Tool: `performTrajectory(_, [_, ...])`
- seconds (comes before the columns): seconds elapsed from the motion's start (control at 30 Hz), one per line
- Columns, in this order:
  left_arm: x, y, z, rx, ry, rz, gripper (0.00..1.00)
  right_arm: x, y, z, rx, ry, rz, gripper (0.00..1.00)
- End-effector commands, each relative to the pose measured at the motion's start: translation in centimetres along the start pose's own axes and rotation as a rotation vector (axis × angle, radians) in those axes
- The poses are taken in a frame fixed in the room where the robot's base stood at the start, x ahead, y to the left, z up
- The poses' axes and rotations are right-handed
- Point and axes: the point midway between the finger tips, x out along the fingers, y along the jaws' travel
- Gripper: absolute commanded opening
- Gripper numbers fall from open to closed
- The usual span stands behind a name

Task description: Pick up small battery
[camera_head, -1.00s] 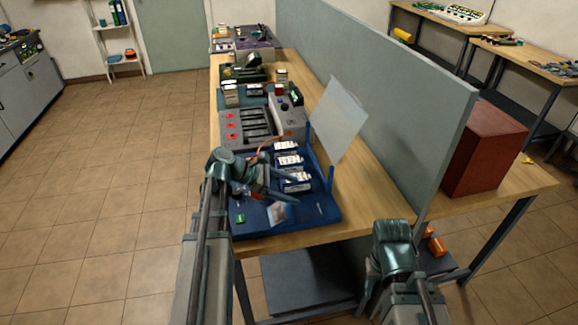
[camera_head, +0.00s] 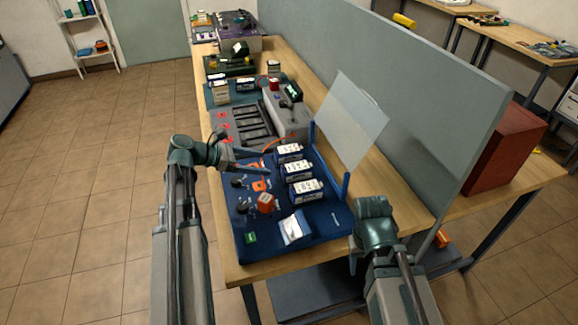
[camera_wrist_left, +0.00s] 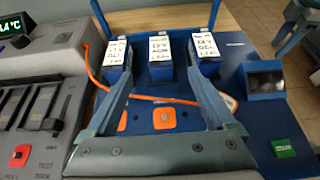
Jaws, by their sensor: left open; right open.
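Three blue batteries with white label tops stand in a row on the blue board (camera_head: 325,222): a far one (camera_head: 289,150), a middle one (camera_head: 299,169) and a near one (camera_head: 308,191). In the left wrist view they are at left (camera_wrist_left: 117,55), middle (camera_wrist_left: 160,55) and right (camera_wrist_left: 204,52). I cannot tell which is the small battery. My left gripper (camera_head: 256,158) is open and empty above the board's far left part, beside the far battery. Its spread fingers also show in the left wrist view (camera_wrist_left: 160,95), apart from the batteries. My right gripper (camera_head: 374,215) is open, right of the board's near corner.
A clear tilted panel (camera_head: 350,118) stands right of the batteries. A grey charger unit (camera_head: 292,118) is behind the board, with an orange cable between. A small box with a window (camera_head: 294,229) and a green block (camera_head: 250,238) sit near the front edge. A grey partition (camera_head: 400,100) runs along the right.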

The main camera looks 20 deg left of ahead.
Motion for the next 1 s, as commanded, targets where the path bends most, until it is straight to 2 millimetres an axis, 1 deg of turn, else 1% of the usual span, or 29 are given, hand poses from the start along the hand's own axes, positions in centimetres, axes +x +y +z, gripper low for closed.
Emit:
performTrajectory(0.17, [0.4, -0.1, -0.1, 0.001, 0.0, -0.002, 0.89, 0.2, 0.0, 0.0, 0.0, 0.0, 0.0, 0.5])
performTrajectory(0.27, [1.8, 0.0, -0.3, 0.003, 0.001, -0.002, 0.89, 1.0, -0.1, 0.0, 0.0, 0.0, 0.0, 0.5])
performTrajectory(0.4, [4.6, 0.0, -0.4, 0.002, 0.001, -0.004, 0.89, 2.3, -0.2, -0.1, 0.0, 0.0, 0.0, 0.5])
performTrajectory(0.5, [6.3, -0.1, -0.4, 0.003, 0.0, -0.003, 0.89, 3.0, -0.3, -0.2, 0.0, 0.0, 0.0, 0.5])
performTrajectory(0.6, [7.6, 0.0, -0.3, 0.002, 0.001, -0.002, 0.89, 3.5, -0.3, -0.2, 0.0, 0.0, 0.0, 0.5])
performTrajectory(0.73, [8.5, 0.0, -0.1, 0.001, 0.001, -0.002, 0.89, 3.8, -0.4, -0.2, 0.0, 0.0, 0.0, 0.5])
performTrajectory(1.0, [8.9, 0.0, -0.1, 0.001, 0.001, -0.001, 0.89, 4.0, -0.4, -0.2, 0.0, 0.0, 0.0, 0.5])
